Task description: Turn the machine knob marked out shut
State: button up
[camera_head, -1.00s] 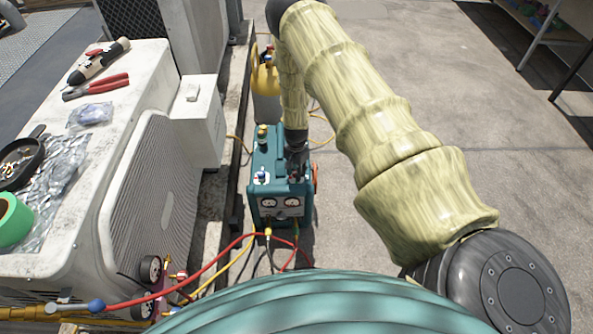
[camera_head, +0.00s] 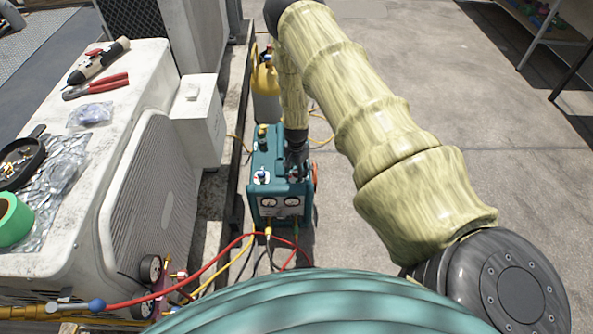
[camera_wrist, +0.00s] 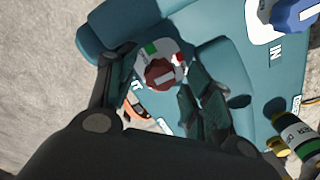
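The teal machine (camera_head: 264,158) stands on the ground in the head view, with two gauges on its front. In the wrist view a dark red knob (camera_wrist: 160,74) with a pale bar sits on a white plate with a green and a red mark. Lettering beside it is mostly covered; a "T" shows. A blue knob (camera_wrist: 293,14) marked "IN" is at the upper right. My gripper (camera_wrist: 158,82) is open, one finger on each side of the red knob. I cannot tell whether the fingers touch it. In the head view my gripper (camera_head: 297,157) hides the red knob.
A yellow-topped cylinder (camera_head: 265,90) stands behind the machine. Red and yellow hoses (camera_head: 215,268) run from its front to a gauge set at lower left. A white condenser (camera_head: 150,190) bearing tools is on the left.

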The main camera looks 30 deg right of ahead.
aim_at(296, 172)
notch_tip(296, 172, up, 12)
dwell(0.9)
dwell(0.4)
jog(key=s+a+f+n, duration=0.35)
jog(key=s+a, duration=0.25)
jog(key=s, duration=0.5)
jog(key=s+a+f+n, duration=0.2)
jog(key=s+a+n, duration=0.3)
jog(key=s, duration=0.7)
jog(key=s+a+f+n, duration=0.2)
jog(key=s+a+n, duration=0.3)
jog(key=s, duration=0.6)
jog(key=s+a+r+n, duration=0.1)
jog(key=s+a+r, duration=0.25)
jog(key=s, duration=0.25)
notch_tip(296, 172, up, 14)
jog(key=p, duration=1.5)
jog(key=shift+a+p, duration=0.15)
jog(key=shift+p, duration=0.25)
